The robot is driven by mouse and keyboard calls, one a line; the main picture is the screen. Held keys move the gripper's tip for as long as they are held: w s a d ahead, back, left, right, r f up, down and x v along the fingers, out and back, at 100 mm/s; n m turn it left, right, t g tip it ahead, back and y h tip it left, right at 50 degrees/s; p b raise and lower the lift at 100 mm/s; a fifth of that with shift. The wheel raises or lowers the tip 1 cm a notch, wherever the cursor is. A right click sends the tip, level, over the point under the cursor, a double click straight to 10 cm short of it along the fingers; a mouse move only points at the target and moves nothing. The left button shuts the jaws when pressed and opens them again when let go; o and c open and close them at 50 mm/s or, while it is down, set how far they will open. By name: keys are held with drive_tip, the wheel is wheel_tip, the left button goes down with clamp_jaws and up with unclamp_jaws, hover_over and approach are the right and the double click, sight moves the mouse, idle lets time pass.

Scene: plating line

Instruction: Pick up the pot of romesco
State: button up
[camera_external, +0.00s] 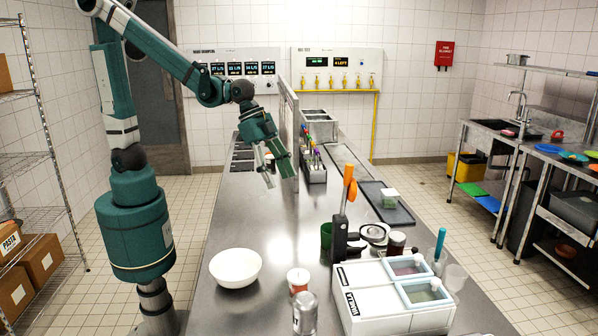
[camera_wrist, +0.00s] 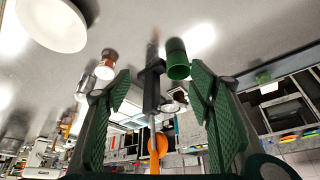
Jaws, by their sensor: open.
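A small red-orange pot with a pale top (camera_external: 298,280) stands on the steel counter (camera_external: 262,215), right of the white bowl. It looks like the romesco pot, but I cannot read its label. In the wrist view it shows as a small red pot (camera_wrist: 107,62) left of centre, beyond the left finger. My gripper (camera_external: 281,178) is open and empty above the far part of the counter, well away from the pot. Its two green pads (camera_wrist: 160,105) show spread apart in the wrist view, with nothing held between them.
A white bowl (camera_external: 235,268), a silver shaker (camera_external: 305,314), a black stand with orange top (camera_external: 340,236), a green cup (camera_external: 326,235) and a white topping box (camera_external: 392,305) surround the pot. A dark jar (camera_external: 396,243) stands behind the box. The counter's left-middle is clear.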

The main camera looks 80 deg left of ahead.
drive_tip(key=w+d+f+m+g, duration=0.1)
drive_tip(key=d+f+m, duration=0.15)
drive_tip(key=d, duration=0.35)
drive_tip(key=w+d+f+m, duration=0.1)
drive_tip(key=w+d+f, duration=0.1)
drive_tip(key=d+f, duration=0.35)
drive_tip(key=m+g, duration=0.2)
hover_over(297, 274)
drive_tip(key=a, duration=0.3)
wheel_tip(297, 274, down, 6)
drive_tip(key=shift+s+d+r+h+p, duration=0.1)
drive_tip(key=shift+s+d+h+p, duration=0.05)
drive_tip(key=shift+s+h+p, duration=0.35)
drive_tip(key=shift+w, duration=0.1)
drive_tip(key=shift+x, duration=1.3)
drive_tip(key=shift+d, duration=0.1)
drive_tip(key=shift+x, duration=2.55)
